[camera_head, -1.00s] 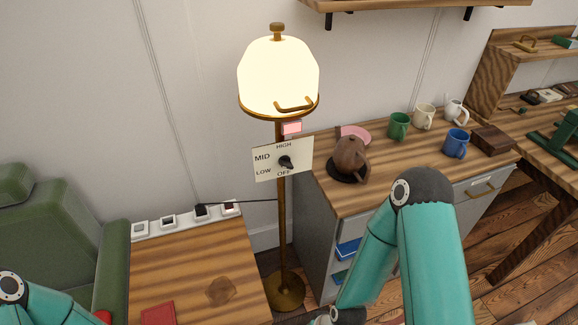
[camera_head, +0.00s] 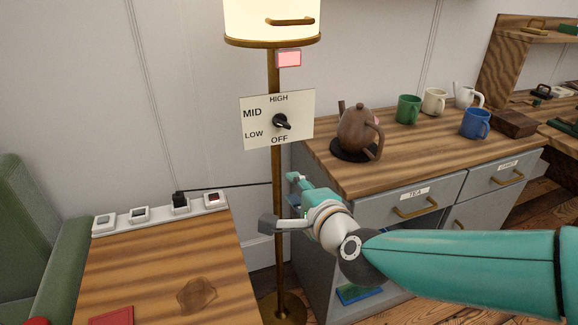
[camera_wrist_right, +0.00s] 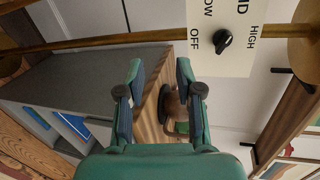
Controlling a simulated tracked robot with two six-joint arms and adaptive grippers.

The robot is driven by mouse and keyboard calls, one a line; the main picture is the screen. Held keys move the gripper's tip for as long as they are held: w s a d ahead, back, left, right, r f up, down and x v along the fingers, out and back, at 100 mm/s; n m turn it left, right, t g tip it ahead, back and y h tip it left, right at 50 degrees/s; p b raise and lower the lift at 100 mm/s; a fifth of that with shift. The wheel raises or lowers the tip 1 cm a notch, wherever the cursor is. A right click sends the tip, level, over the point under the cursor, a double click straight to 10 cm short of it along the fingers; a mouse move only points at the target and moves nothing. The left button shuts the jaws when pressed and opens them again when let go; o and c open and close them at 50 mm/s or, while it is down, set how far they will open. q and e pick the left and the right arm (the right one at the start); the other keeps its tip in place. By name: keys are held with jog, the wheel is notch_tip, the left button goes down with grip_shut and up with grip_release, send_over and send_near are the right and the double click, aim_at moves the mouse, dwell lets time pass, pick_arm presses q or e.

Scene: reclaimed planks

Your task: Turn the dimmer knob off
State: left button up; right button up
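The dimmer knob (camera_head: 280,121) is black and sits on a white plate (camera_head: 300,104) marked HIGH, MID, LOW and OFF. The plate is on the pole (camera_head: 277,178) of a floor lamp. Which mark the knob points at is hard to tell. The lamp shade (camera_head: 270,20) glows. My right gripper (camera_head: 281,202) is open and empty, below the plate, its fingers near the pole. In the right wrist view, the knob (camera_wrist_right: 223,38) and plate (camera_wrist_right: 240,60) lie beyond and right of my open fingers (camera_wrist_right: 159,70), apart from them. My left gripper is out of view.
A counter (camera_head: 320,165) on the right holds a brown teapot (camera_head: 356,130) and several mugs. A power strip (camera_head: 160,212) lies along the wooden table (camera_head: 130,260) at left, its cord running toward the pole. A green armchair (camera_head: 30,225) stands far left.

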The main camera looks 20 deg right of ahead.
jog(key=s+d+r+m+t+b, duration=0.2)
jog(key=s+r+m+t+b, duration=0.15)
jog(key=r+m, duration=0.2)
pick_arm(q)
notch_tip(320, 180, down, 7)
jog(key=b, duration=0.1)
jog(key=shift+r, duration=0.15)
pick_arm(e)
send_near(285, 127)
jog(key=shift+n+g+h, duration=0.25)
jog(key=shift+h, duration=0.15)
jog(key=w, duration=0.6)
jog(key=w+a, duration=0.1)
jog(key=w, duration=0.3)
jog(key=shift+r, duration=0.25)
grip_shut()
jog(key=shift+d, duration=0.25)
jog(key=shift+a, duration=0.2)
